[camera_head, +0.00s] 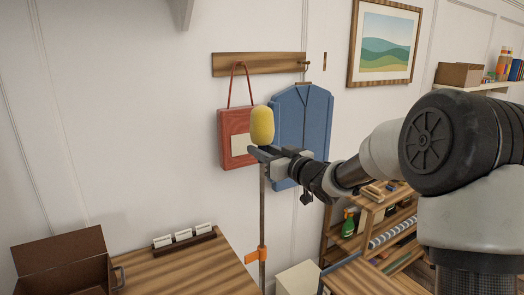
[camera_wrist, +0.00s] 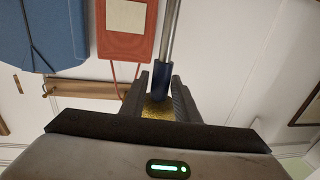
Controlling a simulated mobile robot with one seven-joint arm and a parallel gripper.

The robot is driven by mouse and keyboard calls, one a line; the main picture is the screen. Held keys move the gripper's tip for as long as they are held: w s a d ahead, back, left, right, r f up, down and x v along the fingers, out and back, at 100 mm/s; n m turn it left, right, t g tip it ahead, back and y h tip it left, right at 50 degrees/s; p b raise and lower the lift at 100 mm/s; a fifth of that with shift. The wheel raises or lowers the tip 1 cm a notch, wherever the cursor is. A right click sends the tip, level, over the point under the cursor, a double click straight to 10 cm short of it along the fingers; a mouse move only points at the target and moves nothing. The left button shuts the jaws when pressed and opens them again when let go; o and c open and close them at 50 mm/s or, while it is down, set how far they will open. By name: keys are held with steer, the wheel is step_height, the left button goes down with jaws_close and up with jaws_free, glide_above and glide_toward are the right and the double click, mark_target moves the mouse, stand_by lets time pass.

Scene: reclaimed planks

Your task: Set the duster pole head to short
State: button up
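The duster pole (camera_head: 262,205) stands upright with a yellow head (camera_head: 262,125) on top and an orange clamp (camera_head: 256,254) low on its shaft. My gripper (camera_head: 266,152) is at the top of the pole, just under the yellow head. In the wrist view the picture is inverted: the grey shaft (camera_wrist: 171,30) runs up from a dark blue collar (camera_wrist: 160,78), which sits between my two fingers (camera_wrist: 160,92). The fingers look closed on the collar. Part of the yellow head (camera_wrist: 156,108) shows beyond it, mostly hidden by my gripper.
An open brown box (camera_head: 55,250) and a card holder (camera_head: 185,242) rest on the table at left. A wooden shelf (camera_head: 325,240) stands at right.

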jaws_close()
step_height(320, 180, down, 30)
steer(key=b, duration=2)
steer(key=shift+r, duration=0.15)
steer(key=shift+s+f+b, duration=0.1)
steer(key=shift+f+b, duration=0.25)
steer(key=shift+b, duration=0.05)
steer(key=shift+f, duration=0.2)
steer(key=shift+o, duration=0.7)
jaws_free()
steer(key=shift+o, duration=0.9)
steer(key=shift+r, duration=0.2)
